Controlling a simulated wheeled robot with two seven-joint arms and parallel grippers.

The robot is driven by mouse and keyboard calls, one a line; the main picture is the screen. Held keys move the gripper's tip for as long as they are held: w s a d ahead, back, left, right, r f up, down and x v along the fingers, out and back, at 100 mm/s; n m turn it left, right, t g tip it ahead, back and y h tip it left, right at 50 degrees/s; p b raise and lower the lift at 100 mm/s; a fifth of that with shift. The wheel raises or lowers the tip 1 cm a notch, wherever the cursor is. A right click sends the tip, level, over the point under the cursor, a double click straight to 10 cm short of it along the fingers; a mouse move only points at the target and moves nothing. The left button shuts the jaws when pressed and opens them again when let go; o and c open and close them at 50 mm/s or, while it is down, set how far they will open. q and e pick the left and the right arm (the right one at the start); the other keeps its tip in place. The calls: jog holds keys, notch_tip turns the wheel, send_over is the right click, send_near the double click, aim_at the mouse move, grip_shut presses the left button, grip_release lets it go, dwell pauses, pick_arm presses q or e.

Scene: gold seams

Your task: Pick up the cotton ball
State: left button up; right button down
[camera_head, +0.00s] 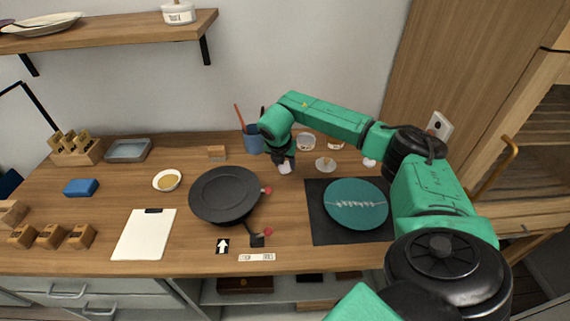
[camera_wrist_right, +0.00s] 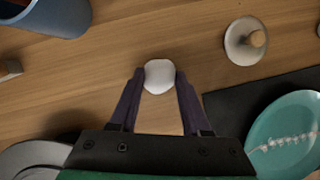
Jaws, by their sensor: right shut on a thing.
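The cotton ball is a small white rounded piece. In the head view the cotton ball (camera_head: 285,168) shows under my right gripper (camera_head: 283,160), toward the back of the wooden table. In the right wrist view the cotton ball (camera_wrist_right: 159,76) sits between the two dark fingertips of my right gripper (camera_wrist_right: 158,80), which are shut on it. Whether it touches the table cannot be told. My left gripper is in neither view.
A dark pan (camera_head: 225,195) lies left of my right gripper. A teal plate (camera_head: 356,204) with a pale seam rests on a black mat (camera_head: 322,233) to the right. A blue cup (camera_head: 252,140) and a small knobbed lid (camera_head: 326,164) are close by. A white clipboard (camera_head: 143,236) lies front left.

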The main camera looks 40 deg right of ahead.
notch_tip(320, 180, up, 9)
jog(key=shift+w+f+b, duration=0.1)
jog(key=shift+f+b, duration=0.05)
jog(key=shift+b, duration=0.8)
notch_tip(320, 180, up, 11)
send_over(284, 165)
jog(key=shift+r, duration=0.2)
